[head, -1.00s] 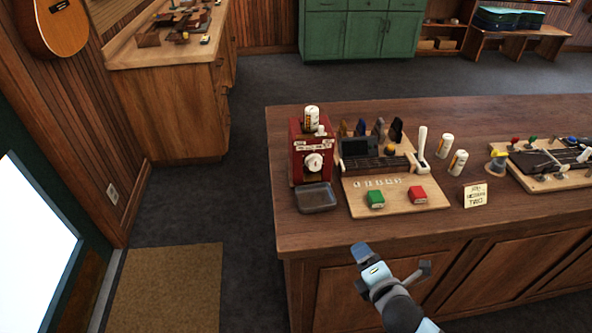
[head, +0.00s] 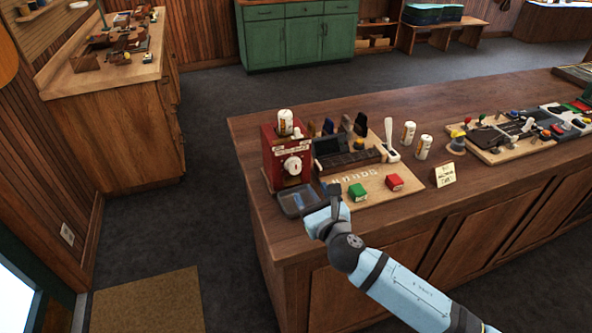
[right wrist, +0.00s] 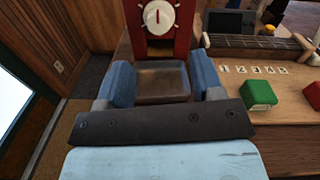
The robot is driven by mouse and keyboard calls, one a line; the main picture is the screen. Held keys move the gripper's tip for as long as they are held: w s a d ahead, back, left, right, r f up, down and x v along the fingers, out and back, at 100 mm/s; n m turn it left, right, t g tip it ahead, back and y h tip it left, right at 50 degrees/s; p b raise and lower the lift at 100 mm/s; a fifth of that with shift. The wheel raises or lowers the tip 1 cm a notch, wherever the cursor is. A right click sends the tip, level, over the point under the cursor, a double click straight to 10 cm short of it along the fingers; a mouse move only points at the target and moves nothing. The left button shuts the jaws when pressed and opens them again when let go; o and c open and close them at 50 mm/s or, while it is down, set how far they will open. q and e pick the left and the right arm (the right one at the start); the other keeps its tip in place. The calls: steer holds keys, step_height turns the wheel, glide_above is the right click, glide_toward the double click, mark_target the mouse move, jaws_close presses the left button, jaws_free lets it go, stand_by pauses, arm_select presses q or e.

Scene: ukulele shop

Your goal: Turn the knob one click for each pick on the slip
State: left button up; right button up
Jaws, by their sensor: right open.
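A red box dispenser (head: 269,158) stands at the left end of the wooden counter, with a round white knob (head: 292,165) on its front. The knob also shows at the top of the right wrist view (right wrist: 158,17), with dark marks around its face. A shallow grey tray (head: 290,207) sits below it and looks empty. A cream slip (head: 444,175) stands at the counter's front; its writing is too small to read surely. My right gripper (head: 335,190) is open and empty near the tray, short of the knob. In the wrist view its blue fingers flank the tray. My left gripper is out of view.
A white bottle (head: 286,122) stands on the red box. Right of it are a board with a green block (head: 358,191), a red block (head: 394,182) and a white lever (head: 390,138). Two white bottles (head: 423,147) stand further right. Dark floor lies left of the counter.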

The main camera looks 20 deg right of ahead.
mark_target(296, 170)
steer(key=w, duration=0.6)
steer(key=w+a, duration=0.1)
steer(key=w, duration=0.2)
steer(key=shift+w+p, duration=0.3)
steer(key=shift+w, duration=0.05)
steer(key=shift+c, duration=0.3)
steer(key=c, duration=0.9)
